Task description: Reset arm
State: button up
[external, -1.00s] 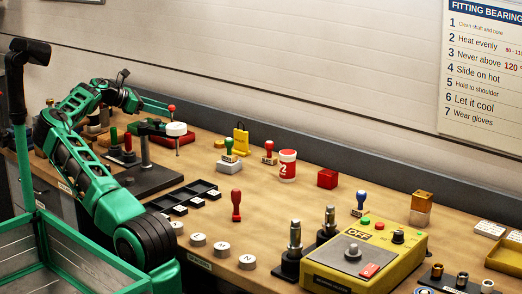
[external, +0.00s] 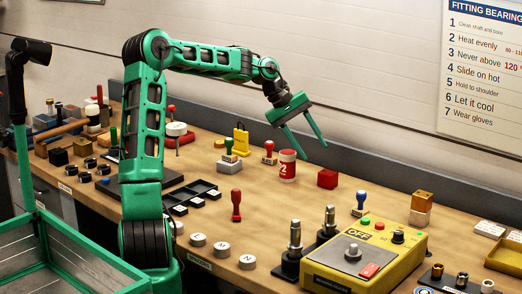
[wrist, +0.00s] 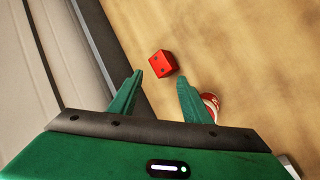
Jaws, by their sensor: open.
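My green arm rises upright from the left of the bench and bends over at the top. My gripper (external: 305,140) hangs in the air above the back of the bench, its two green fingers spread apart with nothing between them. In the wrist view the gripper (wrist: 158,88) also shows open and empty. Beyond its fingertips a red cube (wrist: 162,64) with dark spots lies on the bench; in the external view the red cube (external: 327,179) sits to the right of a red and white cup (external: 287,166). The cup is partly hidden behind a finger in the wrist view (wrist: 211,103).
A yellow heater box (external: 365,262) stands at the front right. Stamps with red (external: 236,203), green and blue handles stand about the bench. A black compartment tray (external: 190,195) lies beside my arm. The wall (external: 340,60) rises close behind the gripper.

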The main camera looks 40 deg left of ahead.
jog(key=s+d+f+m+g+y, duration=0.1)
jog(key=s+d+m, duration=0.1)
jog(key=s+d, duration=0.2)
jog(key=s+d+f+m+g+y, duration=0.1)
jog(key=s+d+m, duration=0.2)
jog(key=s, duration=0.7)
jog(key=s+d+m+y, duration=0.2)
jog(key=s+d+m, duration=0.1)
jog(key=s+d, duration=0.3)
jog(key=shift+s+f+g, duration=0.4)
jog(key=shift+s, duration=0.4)
jog(key=s+m, duration=0.1)
jog(key=s, duration=0.3)
jog(key=s+m+y, duration=0.1)
jog(key=s, duration=0.4)
jog(key=s+m, duration=0.2)
jog(key=s, duration=0.3)
jog(key=shift+s+f+y, duration=0.1)
jog(key=shift+f+y, duration=0.15)
jog(key=shift+y, duration=0.05)
jog(key=s+m, duration=0.1)
jog(key=s, duration=0.2)
jog(key=s+a+f+m, duration=0.1)
jog(key=s, duration=0.3)
jog(key=s+a+m, duration=0.1)
jog(key=s, duration=0.2)
jog(key=shift+s+a+f+m, duration=0.25)
jog(key=shift+s+f+m, duration=0.05)
jog(key=shift+f, duration=0.1)
